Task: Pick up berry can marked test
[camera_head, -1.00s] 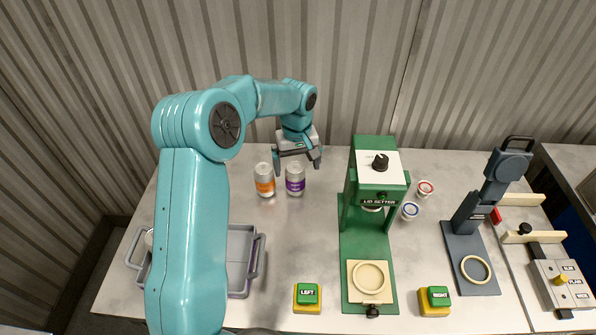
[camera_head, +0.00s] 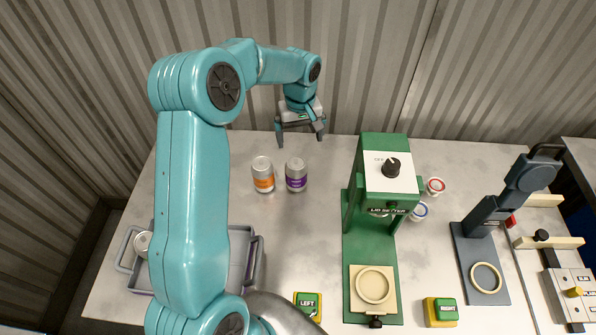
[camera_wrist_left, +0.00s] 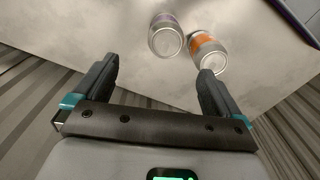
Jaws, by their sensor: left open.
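A silver can with a purple label (camera_head: 296,175) stands upright on the table in the head view, just right of a can with an orange label (camera_head: 263,175). No "test" mark can be read on either. My left gripper (camera_head: 300,140) is open and empty, behind and above the purple can, apart from it. In the left wrist view the purple can (camera_wrist_left: 165,38) lies ahead of the gap between the open fingers (camera_wrist_left: 157,68). The orange can (camera_wrist_left: 207,53) is beyond the right finger, partly hidden by it. My right gripper is not in view.
A grey tray (camera_head: 257,262) holding a can (camera_head: 142,243) is at left, partly hidden by my left arm. The green lid setter (camera_head: 370,222) stands right of the cans, with two small lidded pieces beside it. Table in front of the cans is clear.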

